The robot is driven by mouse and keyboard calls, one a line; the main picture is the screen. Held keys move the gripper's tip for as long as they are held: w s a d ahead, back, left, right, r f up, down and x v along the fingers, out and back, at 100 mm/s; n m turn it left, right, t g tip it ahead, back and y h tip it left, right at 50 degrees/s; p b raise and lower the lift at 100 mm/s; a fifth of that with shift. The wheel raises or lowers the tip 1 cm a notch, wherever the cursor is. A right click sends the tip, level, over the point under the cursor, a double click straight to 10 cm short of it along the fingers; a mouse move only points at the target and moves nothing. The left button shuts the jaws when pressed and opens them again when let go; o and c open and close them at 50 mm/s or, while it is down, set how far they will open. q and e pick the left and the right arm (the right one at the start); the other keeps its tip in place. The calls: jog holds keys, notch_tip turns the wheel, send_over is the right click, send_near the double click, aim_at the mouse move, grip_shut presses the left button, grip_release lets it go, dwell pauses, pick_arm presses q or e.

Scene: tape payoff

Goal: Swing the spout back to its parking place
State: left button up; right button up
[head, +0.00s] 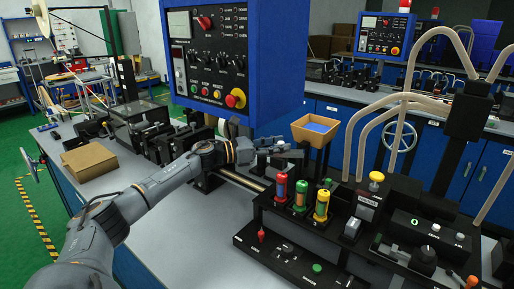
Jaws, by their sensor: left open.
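No part is plainly marked as the spout. Several beige curved tubes (348,140) arch from a black block (468,116) at the right and come down behind the black control console (262,243); I cannot tell whether one of them is the spout. Its parking place cannot be made out either. My left arm reaches in from the lower left over the grey bench. My left gripper (283,153) is open, behind the console's red, green and yellow cylinders and left of the tubes. Small dark parts around the gripper blur its fingertips. My right gripper is out of view.
A blue control cabinet (240,60) hangs above the bench behind my left arm. An orange-tan bin (316,128) stands just past the gripper. The red cylinder (281,187) stands close in front. A cardboard box (90,161) lies at left. The bench (190,232) is clear left of the console.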

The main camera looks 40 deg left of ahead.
pick_arm(q)
jog(key=v, duration=1.1)
jog(key=shift+s+a, duration=0.2)
dwell(0.4)
